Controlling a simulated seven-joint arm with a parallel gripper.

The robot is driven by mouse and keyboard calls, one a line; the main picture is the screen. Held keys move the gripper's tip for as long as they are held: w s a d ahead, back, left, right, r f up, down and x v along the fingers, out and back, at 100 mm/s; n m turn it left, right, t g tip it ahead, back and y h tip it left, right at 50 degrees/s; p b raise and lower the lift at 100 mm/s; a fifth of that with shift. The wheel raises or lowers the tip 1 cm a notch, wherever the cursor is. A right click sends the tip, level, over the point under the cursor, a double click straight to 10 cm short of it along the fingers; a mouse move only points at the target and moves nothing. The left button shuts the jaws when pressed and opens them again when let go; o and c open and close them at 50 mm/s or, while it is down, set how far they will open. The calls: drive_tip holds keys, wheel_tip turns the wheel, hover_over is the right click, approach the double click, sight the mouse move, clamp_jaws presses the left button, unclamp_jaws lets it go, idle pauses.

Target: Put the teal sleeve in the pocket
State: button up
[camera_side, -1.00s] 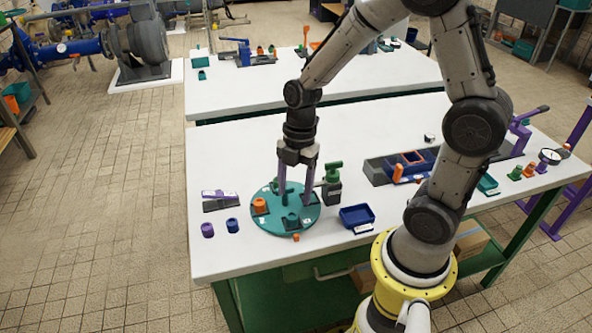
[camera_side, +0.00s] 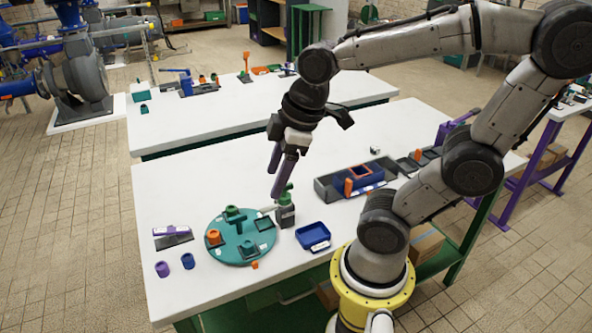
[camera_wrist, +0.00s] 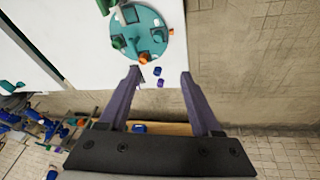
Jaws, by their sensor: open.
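A round teal turntable (camera_side: 223,252) lies on the near white bench, with several dark square pockets and a green upright handle (camera_side: 235,216). A small dark teal piece, which looks like the teal sleeve (camera_side: 249,246), is at a front pocket of the turntable. I cannot tell how deep it sits. An orange sleeve (camera_side: 214,237) stands at the left pocket, and the right pocket (camera_side: 264,224) looks empty. My gripper (camera_side: 274,184) is raised above the bench, behind and right of the turntable, open and empty. In the wrist view my gripper (camera_wrist: 160,74) has nothing between its fingers.
A dark bottle-like part with a green top (camera_side: 286,210) stands right of the turntable. A blue tray (camera_side: 313,236) is to its right. Purple (camera_side: 162,269) and blue (camera_side: 188,261) sleeves stand at the front left. A grey bin (camera_side: 335,188) is farther right.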

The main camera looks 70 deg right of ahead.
drive_tip(key=s+m, duration=0.1)
drive_tip(key=m, duration=0.1)
drive_tip(key=s+r+m+t, duration=0.1)
drive_tip(key=m, duration=0.1)
drive_tip(key=s+m, duration=0.1)
drive_tip(key=s, duration=0.1)
drive_tip(key=shift+a+r+m+t, duration=0.1)
drive_tip(key=shift+r+m+t, duration=0.2)
drive_tip(key=shift+m+t, duration=0.1)
